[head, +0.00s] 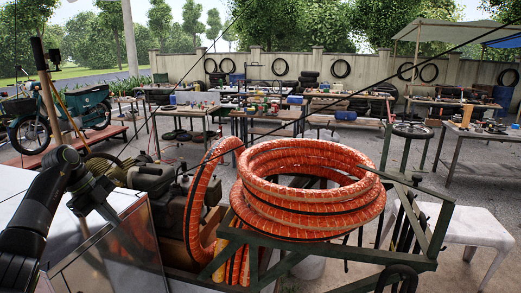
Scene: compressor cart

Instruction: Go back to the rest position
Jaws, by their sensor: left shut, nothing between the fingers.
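My left arm comes in at the left edge, and its dark gripper (98,196) is over the shiny metal box beside the compressor. The gripper is shut, with nothing seen in it. Its fingertips are small and dark against the machinery. A large orange hose coil (308,188) lies on the green cart frame (345,250) to the right of the gripper, well apart from it. One hose length hangs down at the coil's left. My right gripper is not in view.
The compressor (152,178) stands just right of my left gripper. The shiny metal box (110,255) fills the lower left. A white table (470,226) stands at the right. Worktables with tools (270,113) line the back. A green motorbike (62,115) stands at the left.

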